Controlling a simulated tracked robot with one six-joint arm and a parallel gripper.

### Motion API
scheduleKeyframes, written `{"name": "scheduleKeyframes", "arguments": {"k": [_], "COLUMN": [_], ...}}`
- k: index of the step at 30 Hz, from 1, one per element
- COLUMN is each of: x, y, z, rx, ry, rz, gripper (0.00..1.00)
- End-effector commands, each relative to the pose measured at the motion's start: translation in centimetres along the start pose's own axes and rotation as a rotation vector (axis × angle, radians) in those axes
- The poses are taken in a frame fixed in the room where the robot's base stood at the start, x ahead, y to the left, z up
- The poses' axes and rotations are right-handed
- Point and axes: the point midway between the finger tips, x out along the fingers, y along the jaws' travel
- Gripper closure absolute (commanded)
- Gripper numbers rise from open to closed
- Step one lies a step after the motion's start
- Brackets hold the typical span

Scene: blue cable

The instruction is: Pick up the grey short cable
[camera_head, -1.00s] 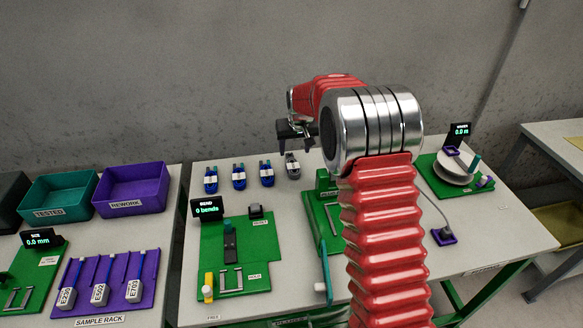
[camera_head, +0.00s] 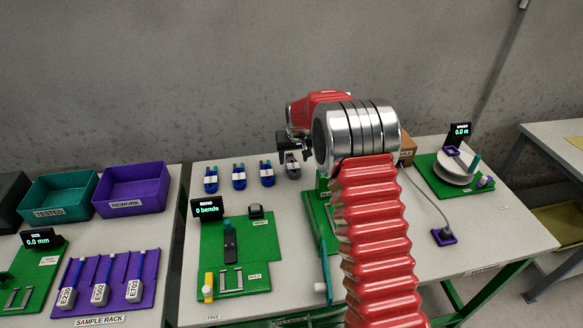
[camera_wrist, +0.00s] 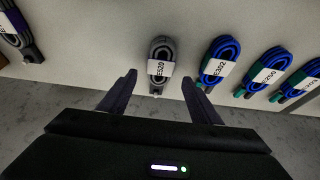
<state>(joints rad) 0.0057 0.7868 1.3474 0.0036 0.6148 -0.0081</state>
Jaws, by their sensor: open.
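The grey short cable (camera_wrist: 161,50) is a small coiled bundle with a white label band. In the wrist view it lies on the table just beyond and between my fingertips, apart from both. In the head view the grey cable (camera_head: 292,168) is partly hidden under my gripper (camera_head: 288,146). The wrist view shows my gripper (camera_wrist: 158,84) open and empty, one finger to each side of the cable's near end.
Blue cable bundles (camera_head: 239,176) lie in a row left of the grey one; the closest blue bundle (camera_wrist: 219,58) is near a finger. A green bend fixture (camera_head: 238,255) stands in front. A spool (camera_head: 455,166) stands right. The wall is behind.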

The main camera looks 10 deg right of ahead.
Motion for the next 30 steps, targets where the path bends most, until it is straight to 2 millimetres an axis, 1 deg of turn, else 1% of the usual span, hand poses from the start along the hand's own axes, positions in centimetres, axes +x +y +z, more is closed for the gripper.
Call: {"name": "scheduleKeyframes", "arguments": {"k": [1, 6, 10, 14, 30], "x": [0.7, 2.8, 3.8, 4.0, 4.0], "y": [0.0, 0.1, 0.1, 0.1, 0.1], "z": [0.1, 0.1, 0.0, 0.0, 0.0], "rx": [0.0, 0.0, 0.0, 0.0, 0.0], "ry": [-0.003, -0.001, 0.001, 0.001, 0.0], "rz": [0.0, 0.0, 0.0, 0.0, 0.0], "gripper": [0.42, 0.42, 0.42, 0.42, 0.42]}}
